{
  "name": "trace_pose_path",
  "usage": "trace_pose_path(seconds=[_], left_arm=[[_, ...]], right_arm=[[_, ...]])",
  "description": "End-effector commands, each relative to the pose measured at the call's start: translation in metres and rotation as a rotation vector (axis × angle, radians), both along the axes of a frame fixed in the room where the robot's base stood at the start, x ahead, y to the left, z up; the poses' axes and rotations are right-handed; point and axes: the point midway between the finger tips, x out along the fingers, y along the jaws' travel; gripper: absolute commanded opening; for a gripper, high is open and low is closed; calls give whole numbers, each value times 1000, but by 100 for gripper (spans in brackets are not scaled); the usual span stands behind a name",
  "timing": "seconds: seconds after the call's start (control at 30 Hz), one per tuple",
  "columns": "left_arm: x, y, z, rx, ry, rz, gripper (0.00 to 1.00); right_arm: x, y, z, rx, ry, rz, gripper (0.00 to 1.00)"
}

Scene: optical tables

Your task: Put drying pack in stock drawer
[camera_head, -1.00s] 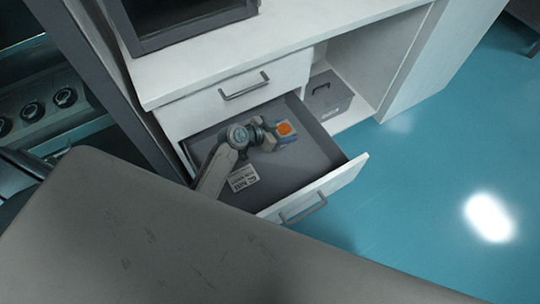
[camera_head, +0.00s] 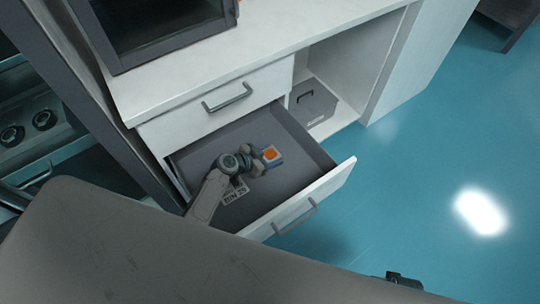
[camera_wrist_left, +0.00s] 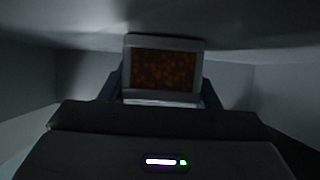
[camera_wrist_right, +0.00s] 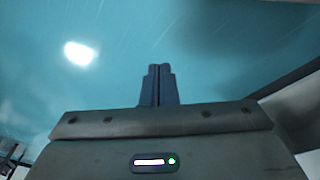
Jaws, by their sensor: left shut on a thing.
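The drying pack (camera_head: 271,154) is a small pale block with an orange window. It is inside the outline of the open lower drawer (camera_head: 330,184) in the head view. My left gripper (camera_head: 262,160) is shut on it. The left wrist view shows the pack (camera_wrist_left: 163,70) upright between the fingers, its window dark orange. Whether the pack touches the drawer floor I cannot tell. My right gripper (camera_wrist_right: 158,85) is shut and empty above the blue floor in the right wrist view.
A closed upper drawer (camera_head: 230,97) sits above the open one. A grey box (camera_head: 313,103) stands in the open shelf to the right. Blue floor (camera_head: 420,150) is clear to the right.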

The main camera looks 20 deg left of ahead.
Motion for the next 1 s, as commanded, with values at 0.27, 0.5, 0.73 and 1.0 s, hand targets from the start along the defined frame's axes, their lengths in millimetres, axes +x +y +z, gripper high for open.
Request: trace_pose_path(seconds=[0.27, 0.5, 0.73, 1.0], left_arm=[[0, 0, -2, 0, 0, 0, 26], [0, 0, -2, 1, 1, 0, 78], [0, 0, -1, 1, 1, 0, 78], [-28, 23, 18, 6, -1, -1, 78]], right_arm=[[2, 1, 6, 0, -3, 1, 0], [1, 1, 10, 0, -5, 1, 0], [-3, 1, 9, 0, -1, 2, 0], [0, 0, -4, 1, 2, -1, 0]])
